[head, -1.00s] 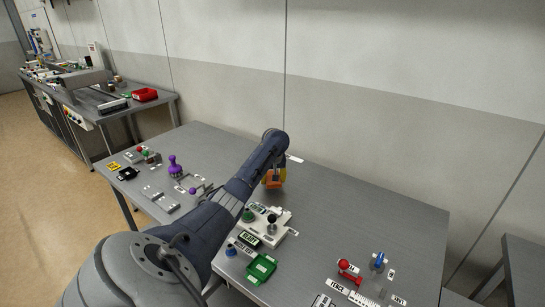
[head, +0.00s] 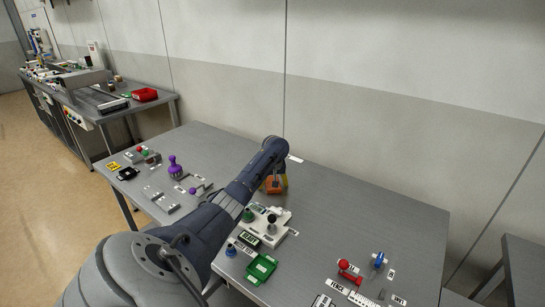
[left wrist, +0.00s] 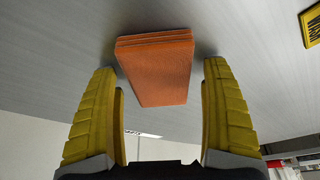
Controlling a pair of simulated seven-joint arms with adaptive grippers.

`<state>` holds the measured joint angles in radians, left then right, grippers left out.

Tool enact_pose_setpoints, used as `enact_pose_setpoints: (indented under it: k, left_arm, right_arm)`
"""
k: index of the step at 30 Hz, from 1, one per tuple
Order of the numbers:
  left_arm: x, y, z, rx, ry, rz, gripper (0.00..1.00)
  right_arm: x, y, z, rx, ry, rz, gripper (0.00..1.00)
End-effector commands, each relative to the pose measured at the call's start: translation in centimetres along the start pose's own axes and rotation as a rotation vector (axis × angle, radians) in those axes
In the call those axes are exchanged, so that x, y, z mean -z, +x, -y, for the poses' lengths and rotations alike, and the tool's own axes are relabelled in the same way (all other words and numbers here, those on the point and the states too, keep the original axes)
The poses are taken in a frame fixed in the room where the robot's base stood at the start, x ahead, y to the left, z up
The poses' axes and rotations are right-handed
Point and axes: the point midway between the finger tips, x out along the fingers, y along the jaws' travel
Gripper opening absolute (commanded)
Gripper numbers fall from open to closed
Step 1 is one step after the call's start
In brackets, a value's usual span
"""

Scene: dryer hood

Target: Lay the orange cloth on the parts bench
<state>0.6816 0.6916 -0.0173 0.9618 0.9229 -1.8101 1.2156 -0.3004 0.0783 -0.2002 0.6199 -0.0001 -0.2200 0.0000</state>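The orange cloth (head: 272,187) is a small folded block on the grey parts bench (head: 350,200), near the far edge, partly hidden by my left arm in the head view. In the left wrist view the cloth (left wrist: 157,70) lies between my two yellow fingers against the grey surface. My left gripper (left wrist: 160,80) is open around it, with a clear gap on both sides. In the head view only a little of the left gripper (head: 278,183) shows, beside the cloth. My right gripper is not in view.
A white device with a black knob (head: 271,219) and a green tray (head: 261,268) stand nearer on the bench. A purple-knobbed part (head: 175,168) stands to the left. Red (head: 349,269) and blue (head: 378,260) handled parts stand at the right. The back right is clear.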

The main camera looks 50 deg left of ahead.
Motion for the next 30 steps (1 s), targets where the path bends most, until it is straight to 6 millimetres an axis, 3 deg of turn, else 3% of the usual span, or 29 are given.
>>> enact_pose_setpoints:
  k: [10, 24, 30]
  left_arm:
    - [0.1, -1.1, -0.1, -0.002, -0.001, -0.001, 0.81]
    - [0.1, -8.6, -0.1, -0.003, 0.0, -0.001, 0.81]
    - [0.1, -10.9, -0.1, -0.002, 0.001, 0.0, 0.81]
  right_arm:
    - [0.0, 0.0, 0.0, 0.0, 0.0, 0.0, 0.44]
    - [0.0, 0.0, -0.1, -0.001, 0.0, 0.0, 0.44]
    - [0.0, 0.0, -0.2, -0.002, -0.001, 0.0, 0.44]
